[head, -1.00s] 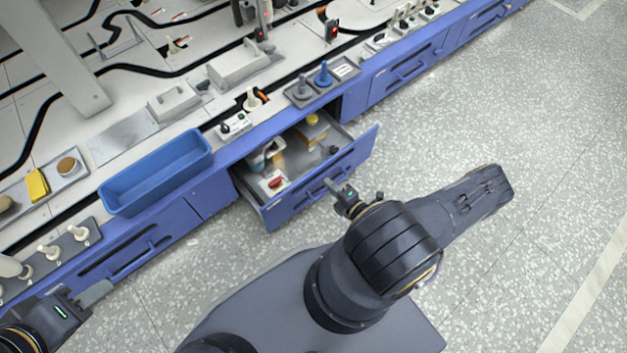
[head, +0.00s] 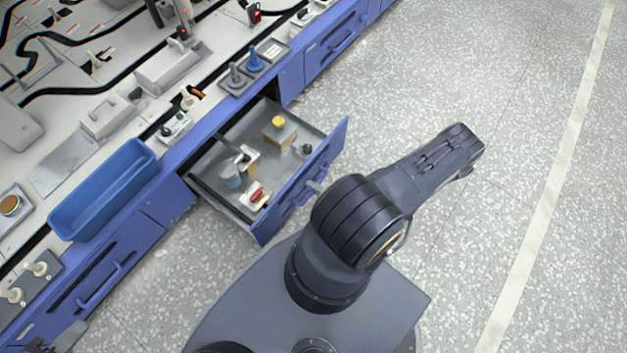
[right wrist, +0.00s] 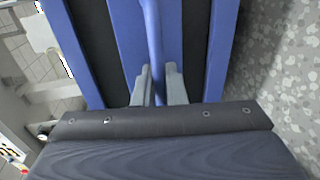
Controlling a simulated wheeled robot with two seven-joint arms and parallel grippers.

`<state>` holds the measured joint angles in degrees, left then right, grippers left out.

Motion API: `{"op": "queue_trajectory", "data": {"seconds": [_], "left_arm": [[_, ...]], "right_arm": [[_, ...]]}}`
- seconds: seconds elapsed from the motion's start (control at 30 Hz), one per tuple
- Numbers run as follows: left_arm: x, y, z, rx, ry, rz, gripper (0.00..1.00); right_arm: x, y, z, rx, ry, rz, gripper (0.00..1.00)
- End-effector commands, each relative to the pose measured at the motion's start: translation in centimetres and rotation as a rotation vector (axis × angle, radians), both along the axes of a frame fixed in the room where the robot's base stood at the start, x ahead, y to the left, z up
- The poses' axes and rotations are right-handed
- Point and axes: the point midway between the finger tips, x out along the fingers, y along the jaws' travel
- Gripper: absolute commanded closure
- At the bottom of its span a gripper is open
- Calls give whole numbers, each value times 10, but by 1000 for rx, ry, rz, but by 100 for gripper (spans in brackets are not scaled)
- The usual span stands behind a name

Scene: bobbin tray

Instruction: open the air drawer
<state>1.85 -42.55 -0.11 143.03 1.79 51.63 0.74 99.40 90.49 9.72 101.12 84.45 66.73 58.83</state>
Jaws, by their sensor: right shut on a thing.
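The drawer (head: 226,143) stands well out from the blue cabinet in the head view, its grey inside showing. Its blue front panel (head: 333,143) faces my base. My right gripper (head: 314,187) is at the outside of that panel, partly hidden by my arm. In the right wrist view its two grey fingers (right wrist: 158,88) are shut on the blue bar handle (right wrist: 151,30), one on each side. My left gripper (head: 68,337) only just shows at the lower left edge, and its jaw state is unclear.
The drawer holds a box with a yellow top (head: 280,130), a pale cup (head: 230,175) and a red-and-white item (head: 257,196). A blue bin (head: 105,190) stands on the bench left of the drawer. The speckled floor (head: 480,80) to the right is clear.

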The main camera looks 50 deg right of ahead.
Motion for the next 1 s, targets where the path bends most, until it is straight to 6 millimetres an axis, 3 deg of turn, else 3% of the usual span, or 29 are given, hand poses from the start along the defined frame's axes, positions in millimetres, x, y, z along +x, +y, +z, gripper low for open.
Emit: {"op": "queue_trajectory", "data": {"seconds": [0.4, 0.8, 1.0], "left_arm": [[0, 0, 2, 0, 0, 0, 64], [0, 0, 18, 0, 0, 0, 64], [0, 0, 20, 0, 0, 0, 64]], "right_arm": [[-4, -1, 1, 0, 1, -1, 84], [-64, -5, 14, 0, 2, -1, 84], [-76, -6, 15, 0, 0, 0, 84]]}}
